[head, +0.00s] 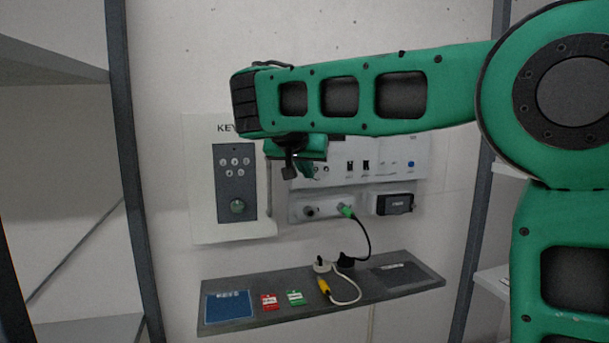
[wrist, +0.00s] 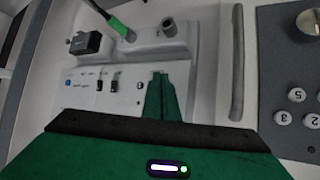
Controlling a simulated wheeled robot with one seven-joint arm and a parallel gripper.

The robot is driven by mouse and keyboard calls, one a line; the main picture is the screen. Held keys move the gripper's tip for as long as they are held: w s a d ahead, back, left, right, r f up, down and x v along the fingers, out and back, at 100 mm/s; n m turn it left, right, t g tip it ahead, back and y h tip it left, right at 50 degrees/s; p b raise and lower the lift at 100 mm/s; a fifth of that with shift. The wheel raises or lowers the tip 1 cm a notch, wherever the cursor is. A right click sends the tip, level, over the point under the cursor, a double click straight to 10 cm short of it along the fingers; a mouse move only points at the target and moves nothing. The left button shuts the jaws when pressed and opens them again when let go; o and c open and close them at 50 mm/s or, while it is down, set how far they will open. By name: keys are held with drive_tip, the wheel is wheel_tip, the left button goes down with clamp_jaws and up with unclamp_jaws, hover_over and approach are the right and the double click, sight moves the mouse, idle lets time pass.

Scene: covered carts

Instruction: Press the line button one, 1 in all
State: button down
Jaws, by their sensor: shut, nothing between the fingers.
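A white control panel (head: 390,150) is on the wall, with small dark switches and a blue round button (head: 411,162). Two small round buttons (head: 322,170) sit at its lower left, just right of my gripper (head: 303,164). Their labels are too small to read, so I cannot tell which is line button one. In the wrist view the panel (wrist: 88,100) appears turned over, and my gripper (wrist: 160,76) is shut and empty in front of it. A small button (wrist: 140,85) shows just left of the fingertips. The fingers hide part of the panel, and contact is unclear.
A keypad (head: 236,180) with a green round knob is on a board to the left. Below the panel are a socket box with a green plug (head: 346,211) and a black box (head: 395,204). A grey shelf (head: 345,291) below holds cards and a cable.

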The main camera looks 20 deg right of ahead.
drive_tip(key=shift+w, duration=0.55)
idle(0.6)
drive_tip(key=shift+s, duration=0.75)
drive_tip(key=shift+s, duration=2.5)
